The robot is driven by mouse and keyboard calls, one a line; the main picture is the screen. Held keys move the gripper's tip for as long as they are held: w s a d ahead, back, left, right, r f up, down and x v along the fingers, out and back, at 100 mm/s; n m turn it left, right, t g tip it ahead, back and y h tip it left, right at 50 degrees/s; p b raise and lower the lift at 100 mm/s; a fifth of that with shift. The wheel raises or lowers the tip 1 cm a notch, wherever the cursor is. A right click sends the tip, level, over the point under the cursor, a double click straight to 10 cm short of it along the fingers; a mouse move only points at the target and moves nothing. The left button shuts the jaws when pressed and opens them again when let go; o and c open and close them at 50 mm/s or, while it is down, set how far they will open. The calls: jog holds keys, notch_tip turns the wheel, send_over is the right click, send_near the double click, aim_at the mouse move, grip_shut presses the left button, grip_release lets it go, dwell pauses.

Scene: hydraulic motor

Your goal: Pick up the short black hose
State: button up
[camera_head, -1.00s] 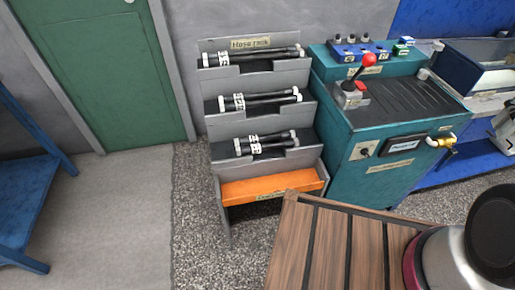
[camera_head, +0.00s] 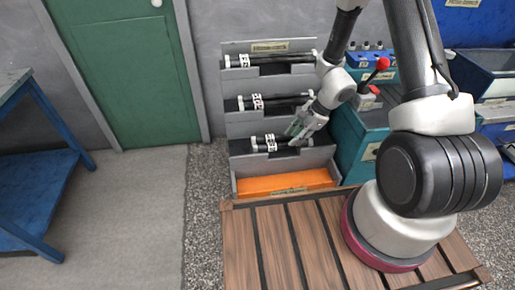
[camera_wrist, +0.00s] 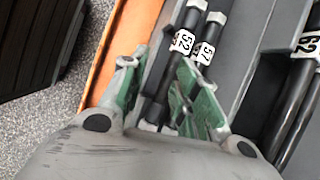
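The hose rack (camera_head: 233,130) has three shelves, each with black hoses that have white labels. The bottom-shelf hoses (camera_head: 271,143) look shortest; their right ends are partly hidden by my gripper (camera_head: 296,130). In the wrist view, my gripper (camera_wrist: 158,82) has its green-padded fingers apart. More labelled hoses (camera_wrist: 298,95) lie on the shelf to the right.
An orange bottom shelf (camera_head: 285,183) is below the hoses. The teal machine with a red-knobbed lever (camera_head: 382,64) stands close right of the rack. A blue table (camera_head: 40,165) is at left. Grey floor (camera_head: 130,220) is open between them.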

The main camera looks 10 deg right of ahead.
aim_at(284, 144)
jog(key=shift+m+t+h, duration=0.3)
jog(key=shift+m+t, duration=0.1)
jog(key=shift+m, duration=0.3)
jog(key=w+f, duration=0.1)
jog(key=f, duration=0.1)
jog(key=w+a+f, duration=0.1)
jog(key=f, duration=0.2)
jog(key=w+a+f, duration=0.1)
jog(key=f, duration=0.1)
jog(key=shift+w+a+f, duration=0.25)
jog(key=shift+w, duration=0.1)
grip_shut()
